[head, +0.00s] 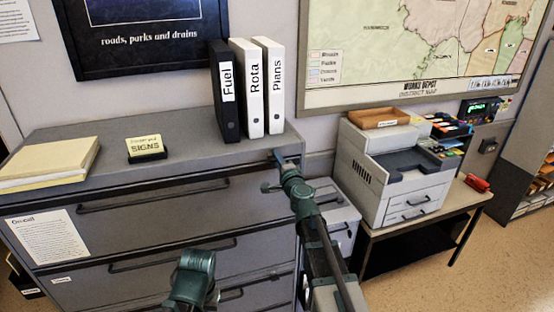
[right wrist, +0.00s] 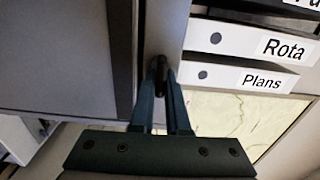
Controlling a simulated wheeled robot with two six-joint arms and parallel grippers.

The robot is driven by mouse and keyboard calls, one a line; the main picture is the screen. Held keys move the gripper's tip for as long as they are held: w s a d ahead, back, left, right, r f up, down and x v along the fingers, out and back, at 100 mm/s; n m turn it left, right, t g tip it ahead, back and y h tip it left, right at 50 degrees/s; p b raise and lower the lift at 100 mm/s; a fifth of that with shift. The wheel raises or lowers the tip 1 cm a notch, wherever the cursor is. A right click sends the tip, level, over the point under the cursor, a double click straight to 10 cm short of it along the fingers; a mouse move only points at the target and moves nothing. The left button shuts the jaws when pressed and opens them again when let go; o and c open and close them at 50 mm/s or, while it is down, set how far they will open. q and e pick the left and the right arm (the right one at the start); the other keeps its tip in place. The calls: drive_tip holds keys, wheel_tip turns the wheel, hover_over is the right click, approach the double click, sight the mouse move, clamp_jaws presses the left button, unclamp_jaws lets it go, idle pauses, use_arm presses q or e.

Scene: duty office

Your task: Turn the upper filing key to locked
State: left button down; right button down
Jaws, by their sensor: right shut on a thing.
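The grey filing cabinet (head: 150,165) stands at the left in the head view, with its wide drawers facing me. My right gripper (head: 279,157) is at the cabinet's top right front corner. In the right wrist view, my right gripper (right wrist: 161,82) is shut on a small dark key (right wrist: 160,67) at the cabinet front. The fingers hide most of the key, so its turn angle is hard to tell. A lower key does not show clearly. A green joint of my own arm shows low in the head view, but my left gripper's fingers do not show.
On the cabinet top stand a black Fuel binder (head: 224,90) and white Rota (head: 248,88) and Plans (head: 270,85) binders, close behind my right gripper. A signs box (head: 146,148) and folders (head: 48,164) lie further left. A printer (head: 395,175) stands on a table at right.

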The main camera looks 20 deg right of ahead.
idle(0.5)
drive_tip(key=c, duration=0.9)
unclamp_jaws()
